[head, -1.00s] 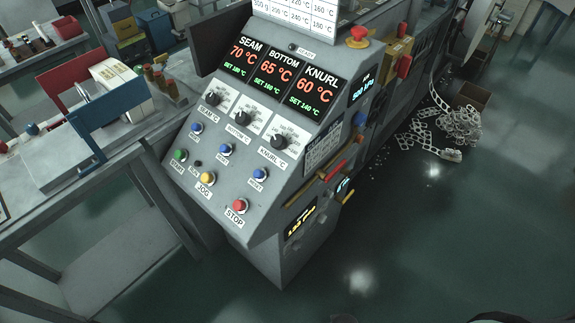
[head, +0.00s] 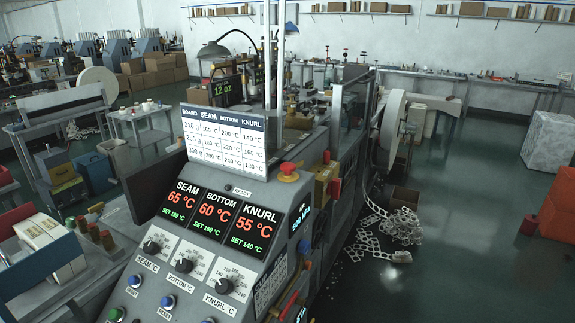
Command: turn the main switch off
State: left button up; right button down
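A yellow box (head: 323,190) with a red handle (head: 335,188) is on the right side of the machine's console, behind the red mushroom button (head: 289,169). It looks like the main switch, but no label on it is readable. The handle is small and seen from an angle, so I cannot tell its setting. The console displays (head: 213,215) are lit and read SEAM 65 °C, BOTTOM 60 °C and KNURL 55 °C. Neither of my grippers is in view.
The grey console (head: 200,250) stands in the lower middle. A bench (head: 85,290) with a white box (head: 45,235) is to its left. Paper scrap (head: 395,225) and a carton (head: 405,198) lie on the floor right of the machine. Open floor (head: 450,250) extends farther right.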

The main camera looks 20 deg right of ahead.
aim_at(333, 189)
jog(key=i+z, duration=0.1)
jog(key=z, duration=0.95)
